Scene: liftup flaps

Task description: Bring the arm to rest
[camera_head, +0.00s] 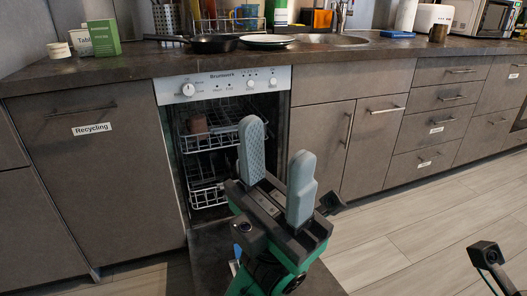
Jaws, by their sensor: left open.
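My left gripper (275,175) is in the middle of the head view, in front of the dishwasher. Its two grey-blue fingers point up and stand apart, with nothing between them. The dishwasher (222,84) has a white control panel with a knob. Its front is open, with the dark door lowered below. My gripper and arm hide part of the opening and door. A dark piece at the lower right edge seems to be part of my right arm; its fingers cannot be made out.
The worktop (130,65) holds a green box (104,38), a pan (212,43), a plate (267,40), a sink and a microwave (483,17). A closed cupboard labelled Recycling (88,165) is on the left, drawers (440,115) on the right. The floor (420,225) at right is clear.

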